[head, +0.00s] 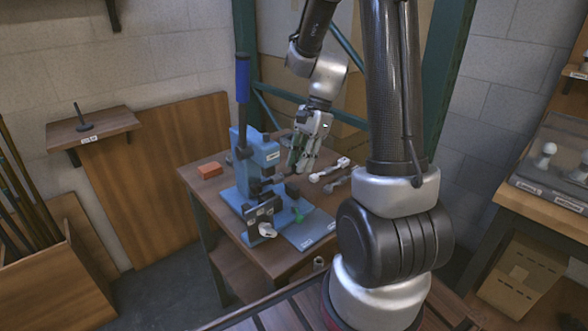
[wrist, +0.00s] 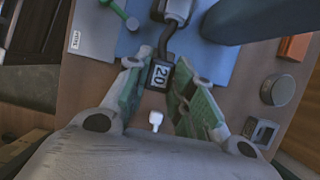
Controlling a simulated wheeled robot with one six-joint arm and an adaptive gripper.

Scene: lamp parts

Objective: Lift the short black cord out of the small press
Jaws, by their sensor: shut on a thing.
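My gripper (head: 300,164) hangs above the table just right of the blue press (head: 262,150) in the head view. In the wrist view its green-padded fingers (wrist: 159,78) are shut on the short black cord (wrist: 168,50) at its dark block marked "20". The cord runs up the picture from the block to a pale cylindrical piece by the press. A small white end piece shows below the block, between the fingers. The press's blue base also shows in the wrist view (wrist: 222,62). I cannot tell whether the cord is clear of the press.
An orange-red block (head: 208,170) sits at the left. Pale-ended parts (head: 330,170) lie right of the gripper. A metal round tin (wrist: 278,90) stands beside the base.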

